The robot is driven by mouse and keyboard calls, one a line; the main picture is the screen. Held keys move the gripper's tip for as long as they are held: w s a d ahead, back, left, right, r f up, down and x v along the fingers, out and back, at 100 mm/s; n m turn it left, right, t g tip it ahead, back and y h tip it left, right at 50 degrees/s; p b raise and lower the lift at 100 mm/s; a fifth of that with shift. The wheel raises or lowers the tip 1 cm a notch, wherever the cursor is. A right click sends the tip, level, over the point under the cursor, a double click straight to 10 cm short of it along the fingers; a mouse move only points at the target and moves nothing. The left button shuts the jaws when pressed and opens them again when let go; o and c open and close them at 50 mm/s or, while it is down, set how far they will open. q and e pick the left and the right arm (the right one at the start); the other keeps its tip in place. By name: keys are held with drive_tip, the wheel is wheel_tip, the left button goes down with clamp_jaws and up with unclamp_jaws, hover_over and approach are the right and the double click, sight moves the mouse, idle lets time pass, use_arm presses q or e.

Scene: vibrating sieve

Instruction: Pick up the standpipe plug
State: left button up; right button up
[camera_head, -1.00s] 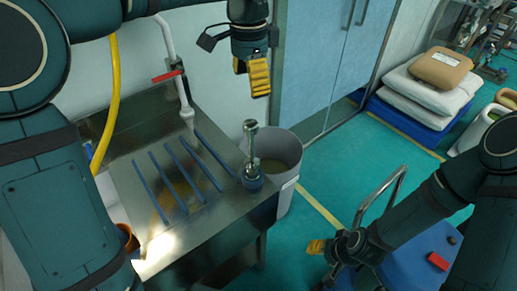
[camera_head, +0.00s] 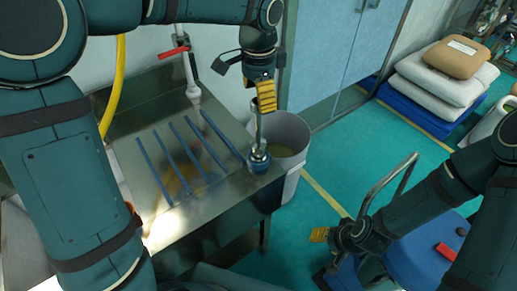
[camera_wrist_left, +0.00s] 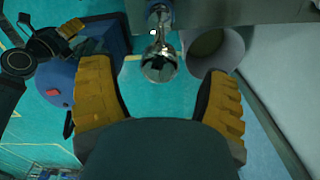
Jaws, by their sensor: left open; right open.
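The standpipe plug (camera_head: 258,130) is a shiny metal rod with a dark blue base, standing upright at the right corner of the metal sink unit (camera_head: 215,215). My left gripper (camera_head: 262,97) is at the rod's top and hides its knob in the head view. In the left wrist view, the plug's knob (camera_wrist_left: 159,66) shows just ahead of and between the open yellow fingers of my left gripper (camera_wrist_left: 160,85), with no visible contact. My right gripper (camera_head: 319,235) is at the lower right, away from the plug, beside the blue cart.
A grey bin (camera_head: 287,135) stands right behind the plug. Blue bars (camera_head: 188,150) lie across the sink top. A pipe with a red-handled valve (camera_head: 173,52) rises behind. A blue cart (camera_head: 420,240) with a metal handle is at right; sacks (camera_head: 440,75) lie beyond.

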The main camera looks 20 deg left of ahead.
use_arm(q)
drive_tip(key=shift+f, duration=1.4)
clamp_jaws()
drive_tip(key=shift+r, duration=0.1)
wheel_tip(320, 180, up, 10)
drive_tip(key=shift+p, duration=0.9)
